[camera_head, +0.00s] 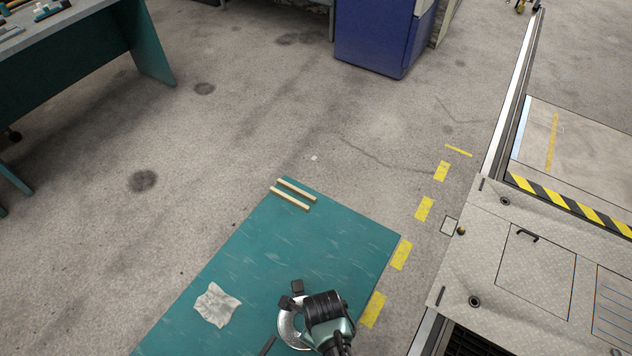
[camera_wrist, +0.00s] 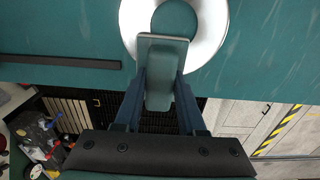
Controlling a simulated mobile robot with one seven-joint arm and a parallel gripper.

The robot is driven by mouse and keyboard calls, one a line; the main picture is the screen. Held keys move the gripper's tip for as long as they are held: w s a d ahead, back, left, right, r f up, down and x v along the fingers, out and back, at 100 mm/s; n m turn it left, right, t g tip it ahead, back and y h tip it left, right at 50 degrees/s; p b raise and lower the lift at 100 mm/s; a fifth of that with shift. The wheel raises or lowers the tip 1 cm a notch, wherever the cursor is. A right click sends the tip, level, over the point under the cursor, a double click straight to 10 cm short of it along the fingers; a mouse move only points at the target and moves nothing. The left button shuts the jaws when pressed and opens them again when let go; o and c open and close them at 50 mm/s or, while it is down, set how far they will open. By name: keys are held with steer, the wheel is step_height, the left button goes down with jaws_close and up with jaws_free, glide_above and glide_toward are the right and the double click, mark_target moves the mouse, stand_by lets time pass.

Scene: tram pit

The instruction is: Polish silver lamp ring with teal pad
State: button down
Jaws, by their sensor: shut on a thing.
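The silver lamp ring (camera_wrist: 214,30) lies flat on a teal bench top (camera_wrist: 275,50) in the wrist view. In the head view the ring (camera_head: 286,328) is partly hidden by my gripper (camera_head: 318,318). In the wrist view my gripper (camera_wrist: 161,85) is shut on the teal pad (camera_wrist: 159,96), between its two dark fingers. The pad's flat end overlaps the near rim of the ring, just below its hole. I cannot tell whether pad and ring touch.
Two wooden strips (camera_head: 290,195) and a crumpled pale cloth (camera_head: 217,304) lie on the teal top. A dark bar (camera_wrist: 60,62) lies left of the ring. Dark blocks (camera_head: 297,287) stand by the ring. A metal-plated platform (camera_head: 530,250) is at right; floor beyond is open.

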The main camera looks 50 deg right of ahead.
stand_by(0.3)
steer(key=shift+s+a+r+p, duration=0.1)
steer(key=shift+s+a+p, duration=0.3)
steer(key=shift+p, duration=0.1)
steer(key=shift+w+a, duration=0.5)
steer(key=shift+w+a+f, duration=0.2)
steer(key=shift+w+a, duration=0.75)
steer(key=shift+a, duration=0.3)
steer(key=shift+w+a+r, duration=0.1)
steer(key=shift+w+a, duration=0.45)
steer(key=shift+a, duration=0.05)
